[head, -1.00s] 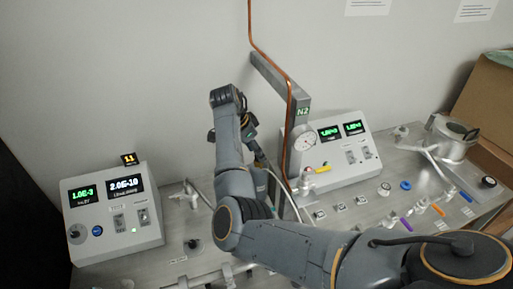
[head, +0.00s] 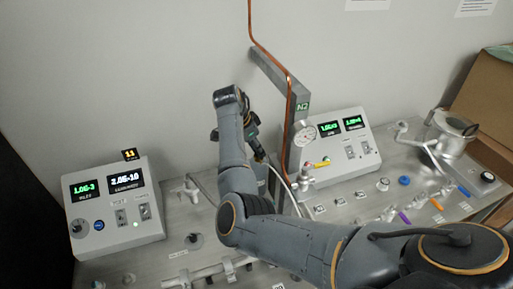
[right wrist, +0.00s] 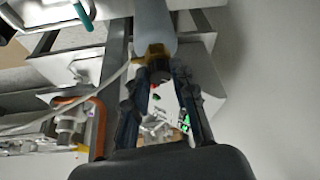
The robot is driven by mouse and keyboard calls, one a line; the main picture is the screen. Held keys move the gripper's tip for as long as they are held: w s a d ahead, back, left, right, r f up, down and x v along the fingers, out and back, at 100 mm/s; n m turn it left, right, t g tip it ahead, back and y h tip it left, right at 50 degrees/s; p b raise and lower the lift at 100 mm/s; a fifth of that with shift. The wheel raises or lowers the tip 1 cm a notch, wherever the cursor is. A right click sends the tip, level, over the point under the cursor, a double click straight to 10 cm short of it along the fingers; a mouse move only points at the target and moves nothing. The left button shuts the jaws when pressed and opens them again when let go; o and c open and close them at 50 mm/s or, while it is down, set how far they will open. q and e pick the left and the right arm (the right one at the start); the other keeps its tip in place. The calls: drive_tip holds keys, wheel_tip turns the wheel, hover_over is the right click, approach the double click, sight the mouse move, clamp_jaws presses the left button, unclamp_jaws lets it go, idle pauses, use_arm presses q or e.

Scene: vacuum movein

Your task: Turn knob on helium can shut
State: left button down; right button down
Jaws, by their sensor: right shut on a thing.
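The helium can shows in the right wrist view as a pale grey-blue cylinder (right wrist: 155,28) with a brass valve below it in the picture. A dark knob (right wrist: 158,74) sits at the end of the valve. My right gripper (right wrist: 160,80) has its two dark fingers on either side of this knob and is shut on it. In the head view my right gripper (head: 259,152) is beside the grey post, partly covered by my own arm. The can and knob are hidden in the head view. My left gripper is in neither current view.
A grey post with an N2 label (head: 302,106), a copper pipe (head: 250,25) and a round gauge (head: 304,133) stand close to my right gripper. Control boxes stand at left (head: 118,212) and right (head: 345,150). A thin pale hose (right wrist: 95,105) runs from the valve.

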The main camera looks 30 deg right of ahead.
drive_tip(key=n+t, duration=0.1)
drive_tip(key=n, duration=0.2)
drive_tip(key=shift+s+n+t, duration=0.15)
drive_tip(key=shift+n+t, duration=0.15)
drive_tip(key=n, duration=0.2)
drive_tip(key=n+t, duration=0.1)
drive_tip(key=n, duration=0.1)
drive_tip(key=shift+s+d+r+n+t+y, duration=0.1)
drive_tip(key=shift+d+n+t+y, duration=0.05)
drive_tip(key=shift+n+t+y, duration=0.2)
drive_tip(key=n, duration=0.2)
drive_tip(key=n+t+y, duration=0.1)
drive_tip(key=n, duration=0.1)
drive_tip(key=shift+d+y, duration=0.15)
drive_tip(key=shift+y, duration=0.1)
drive_tip(key=shift+n+t+y, duration=0.25)
drive_tip(key=shift+n+y, duration=0.45)
drive_tip(key=shift+n, duration=1.25)
drive_tip(key=c, duration=1.1)
unclamp_jaws()
drive_tip(key=shift+s, duration=0.1)
